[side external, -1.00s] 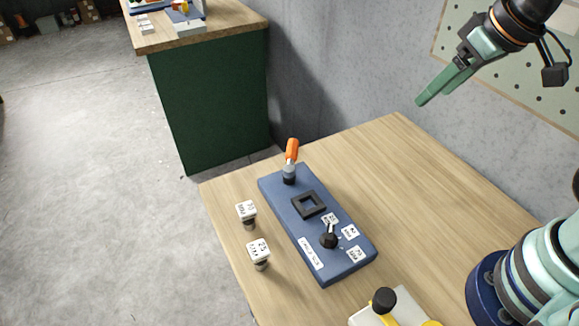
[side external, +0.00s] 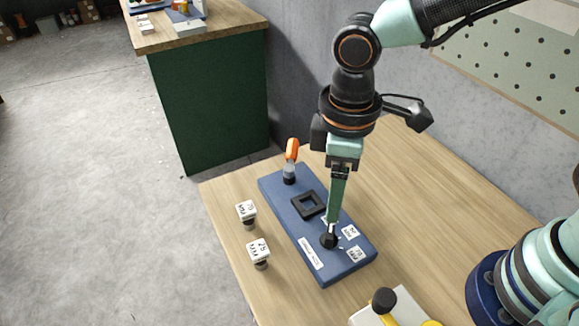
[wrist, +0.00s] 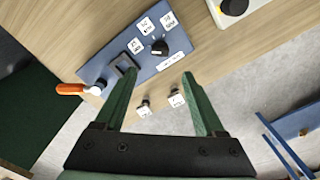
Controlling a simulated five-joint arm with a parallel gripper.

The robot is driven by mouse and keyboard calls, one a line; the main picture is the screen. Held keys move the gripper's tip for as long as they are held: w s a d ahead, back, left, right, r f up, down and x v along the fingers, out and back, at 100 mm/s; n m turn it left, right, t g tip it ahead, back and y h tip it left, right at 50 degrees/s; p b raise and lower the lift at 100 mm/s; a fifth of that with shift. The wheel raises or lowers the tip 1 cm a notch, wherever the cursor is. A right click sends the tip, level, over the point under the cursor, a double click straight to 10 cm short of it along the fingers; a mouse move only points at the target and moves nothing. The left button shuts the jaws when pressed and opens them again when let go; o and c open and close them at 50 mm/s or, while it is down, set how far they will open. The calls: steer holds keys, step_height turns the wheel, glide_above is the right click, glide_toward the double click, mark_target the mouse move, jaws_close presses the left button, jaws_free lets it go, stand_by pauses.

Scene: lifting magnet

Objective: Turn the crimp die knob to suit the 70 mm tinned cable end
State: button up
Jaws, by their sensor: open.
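The black die knob (side external: 329,241) stands on a blue block (side external: 285,213) on the table. It also shows in the wrist view (wrist: 159,47), with small white labels (wrist: 146,25) around it. Their print and the knob's exact setting are too small to read surely. My gripper (side external: 333,222) points down over the knob in the side view. In the wrist view its green fingers (wrist: 158,75) are apart and empty, with the knob beyond the tips. Two cable ends with white tags stand beside the block; the nearer (side external: 258,250) reads 25, the farther (side external: 246,212) seems to read 70.
A black square frame (side external: 297,207) and an orange-topped handle (side external: 291,152) are on the block's far half. A pale box with a black knob (side external: 383,299) stands at the table's near edge. The table right of the block is clear.

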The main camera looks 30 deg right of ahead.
mark_target(329, 231)
step_height(329, 231, down, 10)
stand_by(0.4)
jaws_close()
